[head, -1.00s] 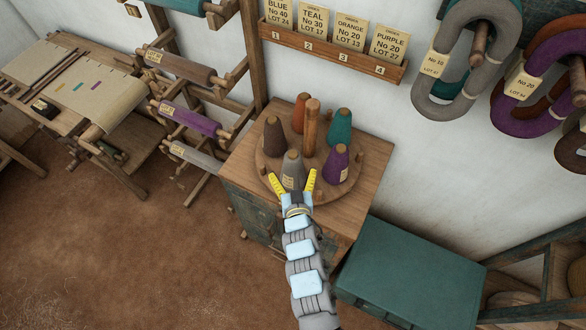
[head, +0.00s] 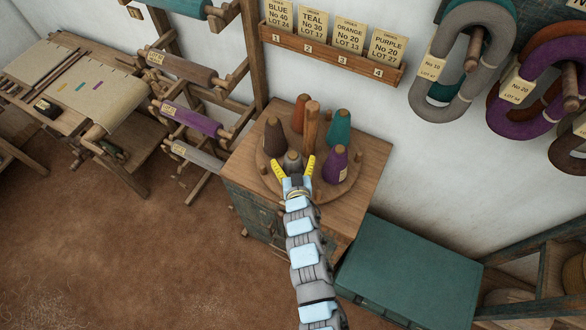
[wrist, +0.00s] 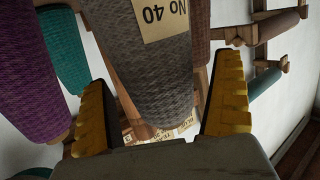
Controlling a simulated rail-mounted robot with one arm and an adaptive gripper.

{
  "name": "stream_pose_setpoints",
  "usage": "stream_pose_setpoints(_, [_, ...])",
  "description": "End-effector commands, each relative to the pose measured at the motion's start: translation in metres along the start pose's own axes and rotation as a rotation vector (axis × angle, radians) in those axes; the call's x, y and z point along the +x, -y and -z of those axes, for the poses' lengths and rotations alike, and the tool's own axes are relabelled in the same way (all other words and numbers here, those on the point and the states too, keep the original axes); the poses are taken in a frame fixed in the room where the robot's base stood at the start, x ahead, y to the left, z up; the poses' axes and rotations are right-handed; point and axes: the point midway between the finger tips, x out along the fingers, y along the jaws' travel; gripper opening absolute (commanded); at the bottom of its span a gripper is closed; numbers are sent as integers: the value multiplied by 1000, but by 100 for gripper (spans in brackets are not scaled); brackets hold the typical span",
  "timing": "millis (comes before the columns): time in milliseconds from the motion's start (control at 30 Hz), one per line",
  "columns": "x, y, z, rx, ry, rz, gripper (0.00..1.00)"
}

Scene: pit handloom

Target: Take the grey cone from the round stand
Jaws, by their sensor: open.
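The grey cone (head: 293,160) stands at the front of the round stand (head: 345,186), mostly hidden behind my gripper in the head view. In the wrist view the grey cone (wrist: 158,75) fills the middle, with a cream label reading No 40. My gripper (head: 294,170) is open, its yellow fingers spread to either side of the cone. In the wrist view both fingers of my gripper (wrist: 160,110) show, with gaps between them and the cone.
On the stand, a purple cone (head: 336,165) is close on the right and a brown cone (head: 274,138) on the left. Teal (head: 339,128) and orange (head: 300,114) cones are behind, around a wooden post (head: 310,130). A teal chest (head: 408,268) stands at the right.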

Motion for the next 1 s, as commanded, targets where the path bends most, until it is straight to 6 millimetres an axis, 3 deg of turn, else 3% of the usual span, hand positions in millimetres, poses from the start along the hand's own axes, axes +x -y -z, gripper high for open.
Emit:
stream_pose_setpoints(200, [0,0,0,0,0,0,94])
stream_pose_setpoints(400, [0,0,0,0,-1,0,36])
stream_pose_setpoints(467, [0,0,0,0,-1,0,22])
stream_pose_setpoints(767, [0,0,2,-1,-3,1,21])
stream_pose_setpoints(1000, [-3,0,20,0,-7,0,21])
